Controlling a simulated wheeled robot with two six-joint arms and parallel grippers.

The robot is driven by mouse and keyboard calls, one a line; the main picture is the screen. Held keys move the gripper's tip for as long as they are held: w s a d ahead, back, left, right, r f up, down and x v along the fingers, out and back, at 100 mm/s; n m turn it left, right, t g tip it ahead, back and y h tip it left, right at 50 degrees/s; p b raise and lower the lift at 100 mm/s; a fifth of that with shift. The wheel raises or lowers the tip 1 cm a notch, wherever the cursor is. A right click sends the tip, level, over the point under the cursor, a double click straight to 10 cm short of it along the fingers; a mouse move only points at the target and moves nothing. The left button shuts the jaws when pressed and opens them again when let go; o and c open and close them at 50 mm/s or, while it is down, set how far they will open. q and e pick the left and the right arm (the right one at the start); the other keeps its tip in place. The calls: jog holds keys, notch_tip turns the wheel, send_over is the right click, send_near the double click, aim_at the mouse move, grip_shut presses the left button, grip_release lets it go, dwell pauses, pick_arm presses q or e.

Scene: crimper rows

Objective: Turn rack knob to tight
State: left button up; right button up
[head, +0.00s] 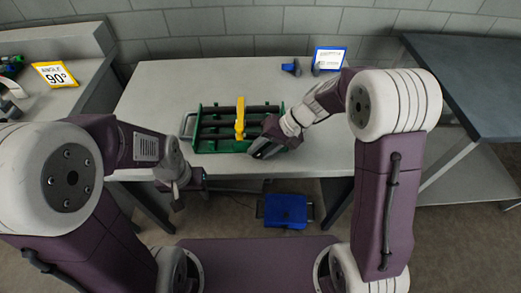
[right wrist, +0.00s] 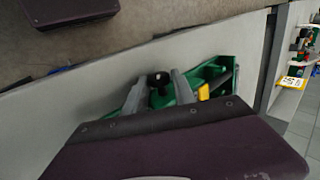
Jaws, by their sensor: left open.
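The green rack (head: 200,147) with dark bars and an upright yellow handle (head: 240,118) stands on the light table. A black round knob (right wrist: 160,79) at the rack's end shows in the right wrist view. My right gripper (head: 264,150) is at the rack's front right corner. In the right wrist view its fingers (right wrist: 160,88) are apart, with the knob between their tips; I cannot tell whether they touch it. The knob's setting is not readable. My left gripper (head: 178,195) is open and empty in front of the table's front edge, left of the rack.
A blue bin (head: 285,211) is on the floor under the table. A blue-framed sign (head: 329,59) and a small blue object (head: 291,68) are at the table's back. A yellow angle sign (head: 54,75) is on the left bench. A dark table (head: 475,75) stands at right.

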jog(key=shift+o, duration=1.1)
